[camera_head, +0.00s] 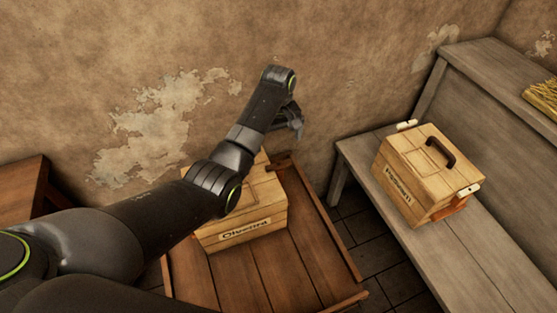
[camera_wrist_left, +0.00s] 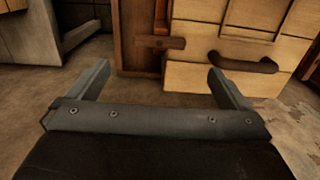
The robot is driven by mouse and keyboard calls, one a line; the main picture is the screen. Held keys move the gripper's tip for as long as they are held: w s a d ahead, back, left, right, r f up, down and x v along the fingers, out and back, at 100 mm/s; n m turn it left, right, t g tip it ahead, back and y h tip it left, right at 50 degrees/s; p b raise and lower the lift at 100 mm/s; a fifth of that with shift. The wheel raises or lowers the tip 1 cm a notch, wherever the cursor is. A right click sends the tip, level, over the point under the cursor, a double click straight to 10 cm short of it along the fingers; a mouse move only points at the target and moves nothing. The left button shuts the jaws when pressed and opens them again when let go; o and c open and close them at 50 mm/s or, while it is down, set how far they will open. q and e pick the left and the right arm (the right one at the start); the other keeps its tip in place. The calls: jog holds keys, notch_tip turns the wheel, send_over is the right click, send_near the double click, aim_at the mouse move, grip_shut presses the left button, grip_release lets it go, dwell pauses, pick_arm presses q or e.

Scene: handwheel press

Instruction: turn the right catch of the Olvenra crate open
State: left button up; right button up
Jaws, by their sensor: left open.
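The Olvenra crate (camera_head: 242,236), pale wood with a name label on its front, stands on a brown wooden table. My left arm hides much of its top. Its right catch (camera_head: 281,162), a small brown wooden bar, shows at the far right edge; in the left wrist view the catch (camera_wrist_left: 160,42) lies crosswise between crate and darker wood. The crate's dark handle (camera_wrist_left: 243,63) is right of it there. My left gripper (camera_head: 297,121) is open and empty, above and beyond the crate's far right edge. In the left wrist view its fingers (camera_wrist_left: 159,75) are apart, not visibly touching the catch.
A second wooden crate (camera_head: 405,180) with a dark handle and pale-ended catches stands on the grey bench (camera_head: 480,260) at right. The brown table (camera_head: 300,235) has bare boards right of the Olvenra crate. A stained wall (camera_head: 160,120) rises behind.

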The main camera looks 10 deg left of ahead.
aim_at(279, 164)
pick_arm(q)
notch_tip(279, 164, down, 10)
jog(key=shift+f+b, duration=0.2)
jog(key=shift+b, duration=0.5)
jog(key=c, duration=0.9)
jog(key=shift+c, duration=0.2)
